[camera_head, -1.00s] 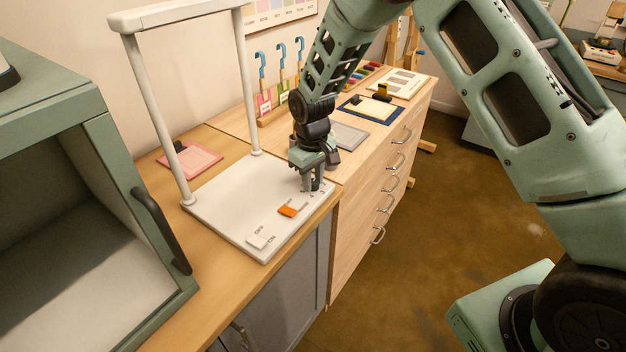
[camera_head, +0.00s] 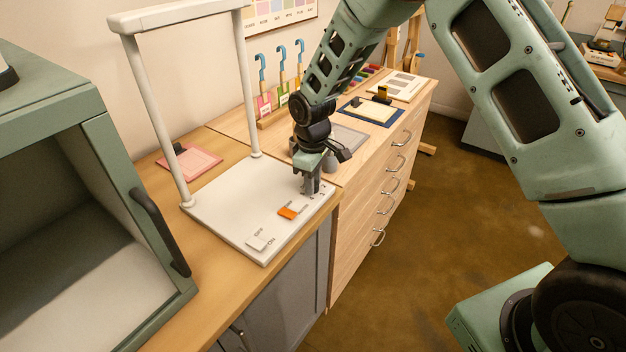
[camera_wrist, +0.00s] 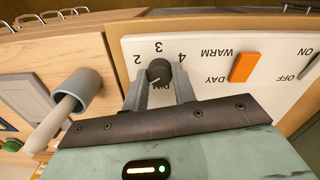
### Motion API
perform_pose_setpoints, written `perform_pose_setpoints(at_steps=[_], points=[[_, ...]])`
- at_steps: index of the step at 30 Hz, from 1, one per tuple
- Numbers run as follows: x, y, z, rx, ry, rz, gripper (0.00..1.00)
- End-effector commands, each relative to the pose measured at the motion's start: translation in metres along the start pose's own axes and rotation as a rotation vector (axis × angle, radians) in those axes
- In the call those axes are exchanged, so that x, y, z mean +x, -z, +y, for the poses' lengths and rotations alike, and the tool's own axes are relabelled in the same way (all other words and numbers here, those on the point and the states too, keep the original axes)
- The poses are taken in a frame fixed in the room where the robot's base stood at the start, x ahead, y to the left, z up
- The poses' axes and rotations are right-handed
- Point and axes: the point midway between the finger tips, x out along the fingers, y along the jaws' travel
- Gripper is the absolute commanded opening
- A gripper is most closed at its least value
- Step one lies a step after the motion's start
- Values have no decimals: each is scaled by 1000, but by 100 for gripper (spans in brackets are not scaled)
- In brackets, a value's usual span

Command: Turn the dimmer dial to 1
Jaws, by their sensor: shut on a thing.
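The dimmer dial (camera_wrist: 158,71) is a small dark round knob on the white panel (camera_wrist: 210,45) in the wrist view. The figures 2, 3 and 4 show around it; a 1 is not visible, and I cannot tell where the knob's pointer stands. My gripper (camera_wrist: 158,80) is shut on the dial, one finger on each side. In the head view my gripper (camera_head: 312,188) points down at the far right corner of the white base plate (camera_head: 225,205), and its fingers hide the dial.
A grey mortar (camera_wrist: 83,90) with a pestle stands close beside the panel. White posts (camera_head: 158,115) rise at the plate's back. A green box (camera_head: 95,200) stands left.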

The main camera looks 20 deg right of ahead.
Motion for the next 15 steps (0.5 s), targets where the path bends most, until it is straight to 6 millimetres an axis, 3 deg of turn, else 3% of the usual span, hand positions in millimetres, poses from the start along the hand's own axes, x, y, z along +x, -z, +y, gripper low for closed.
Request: perform_pose_setpoints(at_steps=[4,5,7,15], points=[[-1,0,1,-1,-2,1,4],[-1,0,1,-1,-2,1,29],[-1,0,1,0,-2,1,48],[-1,0,0,0,-1,1,48]])
